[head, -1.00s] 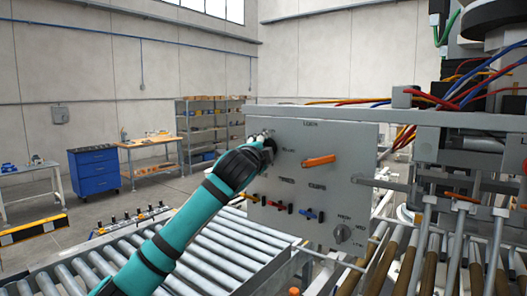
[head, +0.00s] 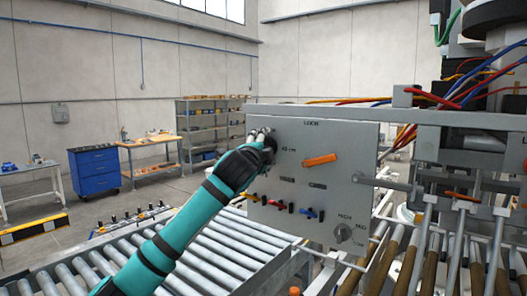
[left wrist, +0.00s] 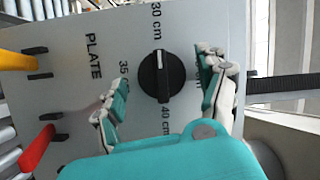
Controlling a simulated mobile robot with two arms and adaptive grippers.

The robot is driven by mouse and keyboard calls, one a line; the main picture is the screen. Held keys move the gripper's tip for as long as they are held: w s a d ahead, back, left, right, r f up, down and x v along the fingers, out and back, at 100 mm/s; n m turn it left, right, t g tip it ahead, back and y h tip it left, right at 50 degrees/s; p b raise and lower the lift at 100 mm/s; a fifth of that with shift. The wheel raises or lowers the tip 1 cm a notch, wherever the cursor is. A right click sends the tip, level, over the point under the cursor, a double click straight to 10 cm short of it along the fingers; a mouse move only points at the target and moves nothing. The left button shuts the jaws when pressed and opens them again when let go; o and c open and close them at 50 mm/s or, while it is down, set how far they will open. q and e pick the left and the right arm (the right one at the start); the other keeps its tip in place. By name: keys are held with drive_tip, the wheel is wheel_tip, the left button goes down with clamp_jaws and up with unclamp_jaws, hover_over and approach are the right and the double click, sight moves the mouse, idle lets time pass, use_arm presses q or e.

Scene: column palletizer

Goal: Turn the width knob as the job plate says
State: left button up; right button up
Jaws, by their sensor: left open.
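The width knob (left wrist: 160,76) is round and black, on the grey control panel (left wrist: 60,85) in the left wrist view. Its white mark points at the "30 cm" label; "35" and "40 cm" labels also show around it. My left gripper (left wrist: 163,88) is open, with one finger on each side of the knob and visible gaps between. In the head view my left gripper (head: 264,140) is at the panel's upper left and hides the knob. The word "PLATE" is printed on the panel; I cannot make out a job setting. My right gripper is not in view.
The panel also carries an orange lever (head: 319,161), small yellow, red and blue levers (head: 282,207), and a grey knob (head: 343,233) marked HIGH and MID. A roller conveyor (head: 215,255) lies below. Rods and cables crowd the right side.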

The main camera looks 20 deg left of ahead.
use_arm(q)
drive_tip(key=shift+s, duration=0.15)
drive_tip(key=s, duration=1.1)
drive_tip(key=shift+s+d, duration=0.2)
drive_tip(key=shift+s, duration=0.15)
drive_tip(key=shift+f, duration=0.15)
